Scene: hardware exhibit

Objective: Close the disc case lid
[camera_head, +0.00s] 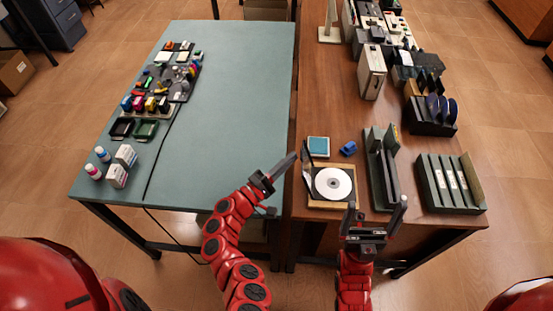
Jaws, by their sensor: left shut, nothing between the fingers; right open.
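The disc case (340,199) lies near the front left edge of the brown table, with a white disc (333,184) in its tray. Its dark lid (307,162) stands up at the case's left side, so the case is open. My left gripper (290,158) is shut and empty, its tips just left of the lid; whether they touch it I cannot tell. My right gripper (376,206) is open and empty at the table's front edge, to the right of the case, with one finger close to the case's front right corner.
A blue-topped square box (318,147) and a small blue object (348,148) sit behind the case. A dark upright holder (381,170) and a binder rack (449,184) stand to the right. The green table's (230,100) right part is clear.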

